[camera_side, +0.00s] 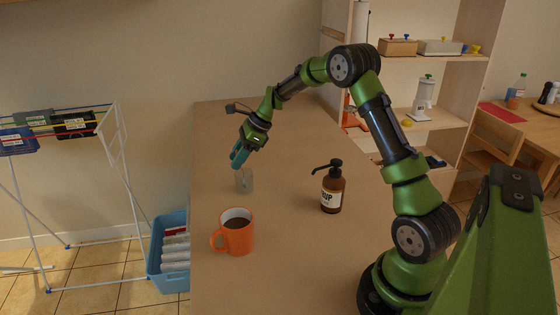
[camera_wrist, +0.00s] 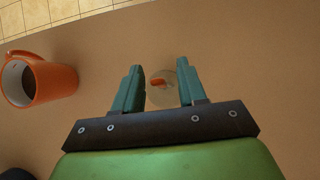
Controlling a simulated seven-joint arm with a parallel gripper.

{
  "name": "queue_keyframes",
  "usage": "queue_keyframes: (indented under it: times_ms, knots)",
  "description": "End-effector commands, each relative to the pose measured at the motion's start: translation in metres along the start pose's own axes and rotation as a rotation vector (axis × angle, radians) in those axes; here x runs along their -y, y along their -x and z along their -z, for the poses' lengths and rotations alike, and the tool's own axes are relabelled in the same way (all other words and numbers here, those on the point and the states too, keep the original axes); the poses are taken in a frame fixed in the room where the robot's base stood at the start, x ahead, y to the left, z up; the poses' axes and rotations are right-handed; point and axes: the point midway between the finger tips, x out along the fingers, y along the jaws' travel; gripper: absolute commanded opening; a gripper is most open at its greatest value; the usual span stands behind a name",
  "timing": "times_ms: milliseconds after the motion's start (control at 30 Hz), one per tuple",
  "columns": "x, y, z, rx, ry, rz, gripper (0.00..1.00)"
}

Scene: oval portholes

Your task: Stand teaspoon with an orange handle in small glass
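The small glass (camera_side: 245,180) stands on the table, clear and see-through, just below my gripper (camera_side: 237,162) in the side view. In the wrist view the glass (camera_wrist: 165,93) lies beyond and between my two teal fingers. The teaspoon's orange handle (camera_wrist: 157,83) shows within the glass's outline, as a short orange piece seen nearly end-on. The spoon's bowl cannot be made out clearly. My gripper (camera_wrist: 159,65) is open, with a gap between each finger and the handle.
An orange mug (camera_side: 238,236) with dark contents stands in front of the glass; the wrist view shows the mug (camera_wrist: 45,82) at left. A brown pump bottle (camera_side: 332,189) stands to the right. The table (camera_side: 285,130) is clear behind.

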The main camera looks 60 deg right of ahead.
Motion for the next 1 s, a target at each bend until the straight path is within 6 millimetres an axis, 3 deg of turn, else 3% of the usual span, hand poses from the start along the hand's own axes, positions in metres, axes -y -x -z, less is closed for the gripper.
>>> queue_keyframes:
  times_ms: [300,467,1000]
  knots:
    - [0.0,0.001,0.0,0.0,0.0,0.001,0.45]
    - [0.001,0.016,0.0,0.0,0.0,0.003,0.45]
    - [0.001,0.138,0.0,0.0,0.001,0.004,0.45]
